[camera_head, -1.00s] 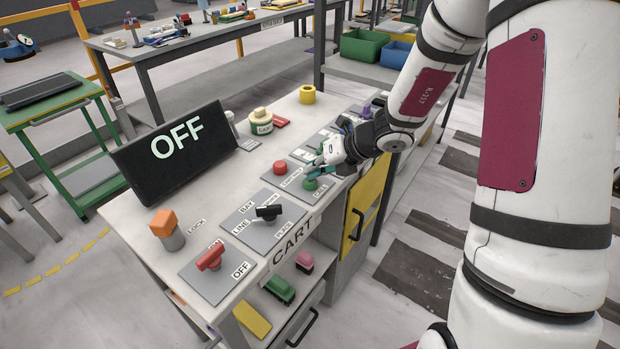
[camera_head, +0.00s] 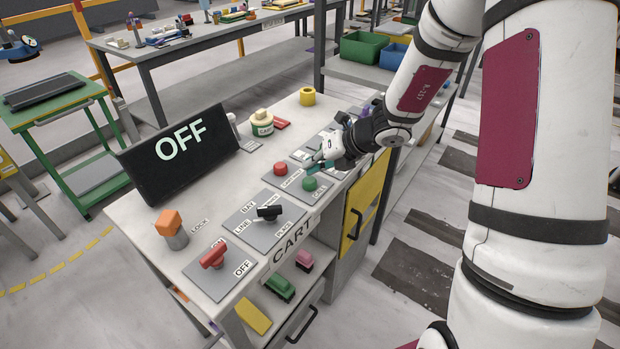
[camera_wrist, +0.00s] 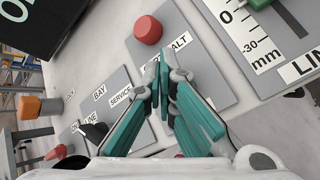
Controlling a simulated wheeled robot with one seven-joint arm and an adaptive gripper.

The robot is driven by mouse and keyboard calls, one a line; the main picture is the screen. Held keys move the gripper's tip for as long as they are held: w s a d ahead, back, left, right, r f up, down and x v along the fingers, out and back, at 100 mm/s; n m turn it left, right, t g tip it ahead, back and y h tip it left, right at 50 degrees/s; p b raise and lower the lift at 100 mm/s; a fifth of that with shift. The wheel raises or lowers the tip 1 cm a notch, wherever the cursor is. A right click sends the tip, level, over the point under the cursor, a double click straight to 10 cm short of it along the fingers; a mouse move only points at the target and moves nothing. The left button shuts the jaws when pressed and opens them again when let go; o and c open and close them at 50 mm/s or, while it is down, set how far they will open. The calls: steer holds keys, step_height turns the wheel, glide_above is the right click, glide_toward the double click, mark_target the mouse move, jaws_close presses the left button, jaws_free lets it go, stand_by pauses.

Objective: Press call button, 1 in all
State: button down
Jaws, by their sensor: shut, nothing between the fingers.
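The green call button (camera_head: 310,184) sits on a grey plate labelled CALL, near the front edge of the cart top. A red button (camera_head: 280,169) is on the same plate, further back; it also shows in the wrist view (camera_wrist: 147,30). My gripper (camera_head: 312,165) is shut and empty, its teal fingers just behind and above the green button in the head view. In the wrist view my fingers (camera_wrist: 163,65) point at the plate and the green button is hidden. I cannot tell the exact gap between fingertips and button.
A black screen (camera_head: 178,151) reads OFF. A black selector (camera_head: 269,212), a red switch (camera_head: 213,255) and an orange-topped post (camera_head: 170,229) stand nearer the camera. A slider plate (camera_wrist: 262,40) lies beside the button plate.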

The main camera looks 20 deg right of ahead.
mark_target(312, 178)
steer(key=shift+r, duration=0.1)
steer(key=shift+r+p, duration=2.35)
steer(key=shift+r, duration=0.05)
